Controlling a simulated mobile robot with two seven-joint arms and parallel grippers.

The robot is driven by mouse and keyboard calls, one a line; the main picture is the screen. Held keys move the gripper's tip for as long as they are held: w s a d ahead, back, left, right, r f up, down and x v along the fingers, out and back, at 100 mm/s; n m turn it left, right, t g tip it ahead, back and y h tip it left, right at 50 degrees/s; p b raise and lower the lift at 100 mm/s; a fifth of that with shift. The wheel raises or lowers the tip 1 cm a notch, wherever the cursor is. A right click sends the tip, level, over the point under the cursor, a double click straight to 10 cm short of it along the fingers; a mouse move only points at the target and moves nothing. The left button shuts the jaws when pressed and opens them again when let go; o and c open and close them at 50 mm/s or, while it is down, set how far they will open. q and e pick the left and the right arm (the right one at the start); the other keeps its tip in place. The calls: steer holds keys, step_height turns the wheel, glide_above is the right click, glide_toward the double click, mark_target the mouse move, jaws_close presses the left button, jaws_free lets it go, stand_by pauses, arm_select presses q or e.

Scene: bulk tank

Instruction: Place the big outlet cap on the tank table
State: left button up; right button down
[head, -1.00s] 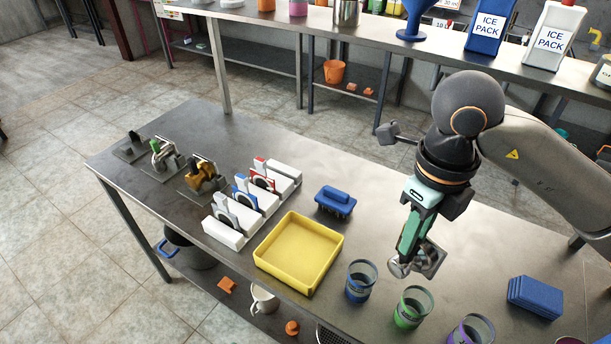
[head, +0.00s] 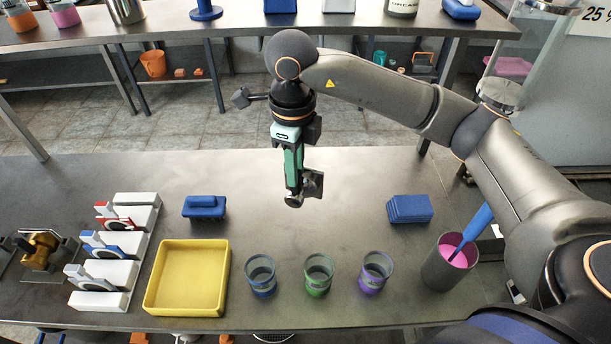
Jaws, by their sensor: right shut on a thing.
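My right gripper (head: 297,192) points down over the middle of the metal table (head: 330,225), behind the row of cups. It is shut on a small grey metal piece (head: 293,201), likely the big outlet cap, which shows at its fingertips. The fingers partly hide the piece, and I cannot tell whether it touches the table top. My left gripper is out of view.
On the table are a yellow tray (head: 150,300), a blue brush (head: 204,207), blue (head: 261,276), green (head: 318,274) and purple (head: 375,272) cups, blue pads (head: 409,208) and a metal beaker (head: 448,268). White holders (head: 108,272) stand left. The back-left table top is clear.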

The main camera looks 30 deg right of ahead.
steer(key=w+d+f, duration=0.3)
steer(key=d+f, duration=0.1)
steer(key=f, duration=0.5)
steer(key=shift+w+d+f+p, duration=0.2)
steer(key=shift+w+d+p, duration=0.05)
steer(key=shift+w+p, duration=0.1)
steer(key=shift+f, duration=0.1)
steer(key=c, duration=0.8)
jaws_free()
steer(key=shift+o, duration=0.2)
step_height(320, 180, up, 12)
steer(key=shift+b, duration=0.35)
